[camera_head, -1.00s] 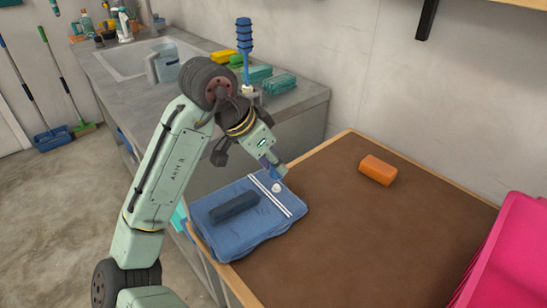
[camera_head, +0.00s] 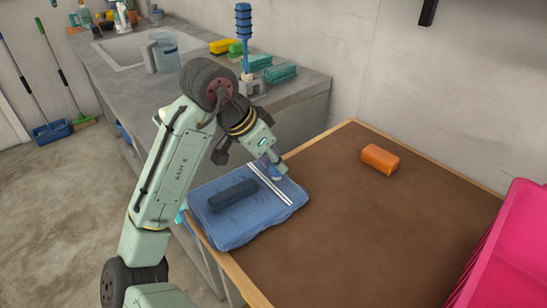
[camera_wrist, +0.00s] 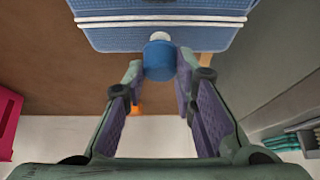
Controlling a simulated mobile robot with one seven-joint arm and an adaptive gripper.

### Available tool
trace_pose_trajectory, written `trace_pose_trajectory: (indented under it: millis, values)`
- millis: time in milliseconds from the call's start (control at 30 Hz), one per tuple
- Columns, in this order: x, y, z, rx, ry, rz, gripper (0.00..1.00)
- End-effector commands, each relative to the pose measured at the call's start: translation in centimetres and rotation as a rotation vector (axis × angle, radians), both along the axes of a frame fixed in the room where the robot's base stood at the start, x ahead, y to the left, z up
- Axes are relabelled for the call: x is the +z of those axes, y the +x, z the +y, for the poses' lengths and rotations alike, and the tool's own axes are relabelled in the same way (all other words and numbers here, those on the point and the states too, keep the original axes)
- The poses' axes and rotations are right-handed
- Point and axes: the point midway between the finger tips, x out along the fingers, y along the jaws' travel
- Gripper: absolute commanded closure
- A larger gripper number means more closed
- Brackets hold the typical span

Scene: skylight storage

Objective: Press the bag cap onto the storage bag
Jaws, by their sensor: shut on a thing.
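The storage bag (camera_head: 245,226) is blue with two white stripes and lies flat on the brown table's left corner. It also shows along the top of the wrist view (camera_wrist: 110,38). The bag cap (camera_wrist: 159,62) is a round blue piece between my fingertips. My gripper (camera_wrist: 160,78) is shut on it. In the wrist view a white round fitting (camera_wrist: 160,36) on the bag shows just beyond the cap, partly covered by it; I cannot tell whether they touch. In the head view my gripper (camera_head: 277,168) is over the bag's far right edge and hides the fitting.
A dark blue block (camera_head: 233,195) lies on the bag. An orange block (camera_head: 380,159) sits at the back of the table (camera_head: 350,230), and a pink container (camera_head: 510,250) stands at right. The middle of the table is clear. A grey sink counter (camera_head: 185,100) adjoins behind.

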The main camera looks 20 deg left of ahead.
Motion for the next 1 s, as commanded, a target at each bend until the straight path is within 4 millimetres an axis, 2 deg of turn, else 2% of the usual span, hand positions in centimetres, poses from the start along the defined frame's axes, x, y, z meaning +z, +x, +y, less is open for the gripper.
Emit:
trace_pose_trajectory:
  millis: [733, 1000]
  values:
    - [-2.0, 0.0, 0.0, 0.0, 0.0, 0.0, 0.88]
    - [-2.0, 0.0, 0.0, -0.001, 0.001, 0.003, 0.88]
